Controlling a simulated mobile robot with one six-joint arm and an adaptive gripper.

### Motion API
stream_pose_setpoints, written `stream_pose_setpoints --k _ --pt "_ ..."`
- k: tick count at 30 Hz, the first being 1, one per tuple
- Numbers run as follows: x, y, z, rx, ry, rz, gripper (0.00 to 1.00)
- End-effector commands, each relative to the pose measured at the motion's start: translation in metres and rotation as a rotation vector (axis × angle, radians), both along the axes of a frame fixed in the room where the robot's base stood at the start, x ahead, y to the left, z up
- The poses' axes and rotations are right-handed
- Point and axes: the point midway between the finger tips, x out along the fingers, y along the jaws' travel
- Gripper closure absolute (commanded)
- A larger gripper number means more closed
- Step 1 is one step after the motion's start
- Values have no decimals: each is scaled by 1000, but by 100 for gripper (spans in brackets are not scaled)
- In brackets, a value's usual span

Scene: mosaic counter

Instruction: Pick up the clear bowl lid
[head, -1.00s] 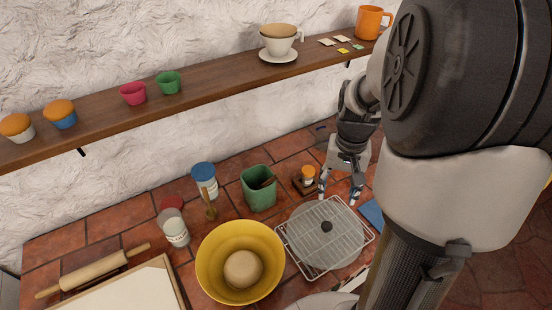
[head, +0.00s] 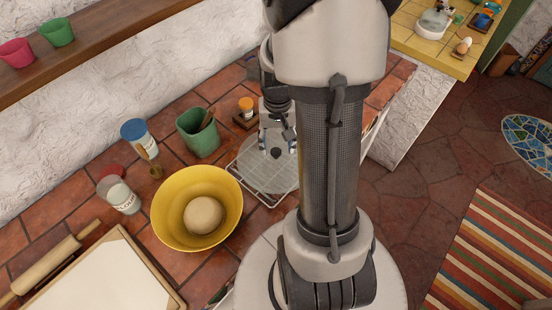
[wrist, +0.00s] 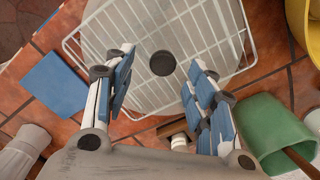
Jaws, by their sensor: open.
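The clear bowl lid (head: 256,172) is a round translucent disc with a dark knob, lying flat on a wire rack (head: 243,187). In the wrist view the lid (wrist: 140,38) shows through ahead of my fingers, with its knob (wrist: 163,64) roughly centred between the fingertips. My gripper (head: 277,147) is open and empty, pointing down over the lid around the knob's position. Its two blue-padded fingers also show in the wrist view (wrist: 160,70), apart on either side of the knob. I cannot tell the remaining height or whether they touch. My arm hides the lid's right part in the head view.
A yellow bowl (head: 170,215) with dough is close at left. A blue square (wrist: 55,86) lies beside the rack.

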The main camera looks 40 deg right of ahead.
Motion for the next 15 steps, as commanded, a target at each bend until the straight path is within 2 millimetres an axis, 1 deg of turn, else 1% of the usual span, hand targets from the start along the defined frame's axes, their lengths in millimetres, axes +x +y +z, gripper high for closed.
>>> stream_pose_setpoints --k 1,6,9,15 --pt "0 1 -8 3 3 1 49" --pt "1 4 -36 3 5 1 49" --pt "2 3 -46 3 3 1 49" --pt "2 3 -46 1 1 0 49"
